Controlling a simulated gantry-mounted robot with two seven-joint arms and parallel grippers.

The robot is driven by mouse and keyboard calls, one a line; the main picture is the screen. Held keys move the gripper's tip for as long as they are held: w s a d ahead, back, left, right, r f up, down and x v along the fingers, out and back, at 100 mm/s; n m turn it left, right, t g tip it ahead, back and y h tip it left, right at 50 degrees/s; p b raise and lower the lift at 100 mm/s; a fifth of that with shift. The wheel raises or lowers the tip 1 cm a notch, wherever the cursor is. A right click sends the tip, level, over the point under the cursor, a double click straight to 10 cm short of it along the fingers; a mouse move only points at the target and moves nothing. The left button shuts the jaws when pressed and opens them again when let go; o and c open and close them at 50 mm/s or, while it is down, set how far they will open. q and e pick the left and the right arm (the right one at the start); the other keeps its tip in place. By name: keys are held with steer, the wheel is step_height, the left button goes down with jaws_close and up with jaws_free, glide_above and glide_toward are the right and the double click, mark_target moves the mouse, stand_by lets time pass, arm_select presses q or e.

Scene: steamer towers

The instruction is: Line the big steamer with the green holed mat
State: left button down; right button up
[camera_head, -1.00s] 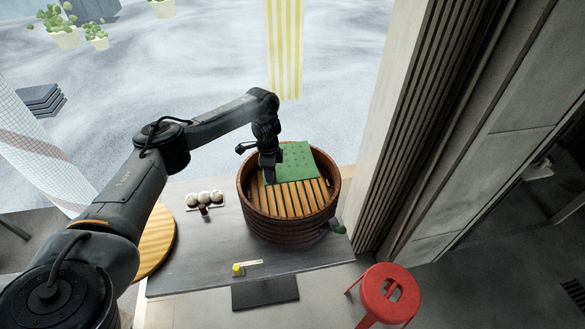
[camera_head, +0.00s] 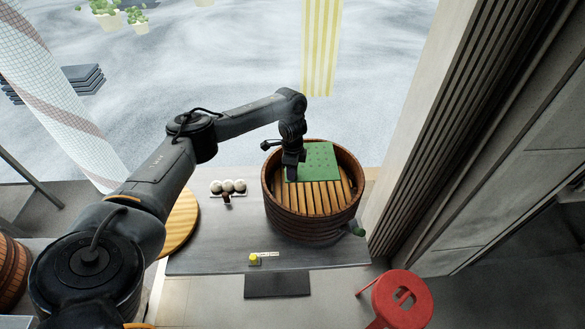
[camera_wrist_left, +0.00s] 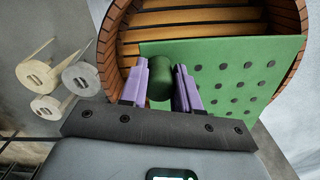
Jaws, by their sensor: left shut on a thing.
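The big steamer (camera_head: 312,226) is a round dark-wood tub with light slats inside, standing on the grey table. The green holed mat (camera_head: 317,163) is a flat square with dark holes, over the back half of the slats. My left gripper (camera_head: 291,174) is at the mat's left side, inside the steamer's outline. In the left wrist view, its purple fingers (camera_wrist_left: 160,90) are shut on a green rounded piece at the mat's edge (camera_wrist_left: 230,75). There the mat's far corner overlaps the steamer's rim. Its height above the slats is unclear. My right gripper is out of view.
A round wooden board (camera_head: 182,222) is at the table's left edge. A small yellow item (camera_head: 254,259) lies in front. A red stool (camera_head: 402,300) stands at front right.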

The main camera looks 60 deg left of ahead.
arm_select(q)
step_height(320, 180, down, 11)
steer(key=b, duration=0.6)
steer(key=shift+f, duration=0.15)
steer(key=shift+f+b, duration=0.6)
steer(key=shift+f, duration=0.65)
steer(key=shift+f+b, duration=0.45)
steer(key=shift+f, duration=0.1)
steer(key=c, duration=1.1)
jaws_free()
steer(key=shift+o, duration=0.2)
steer(key=shift+s+d+r+p, duration=0.1)
steer(key=shift+d+p, duration=0.05)
steer(key=shift+p, duration=0.3)
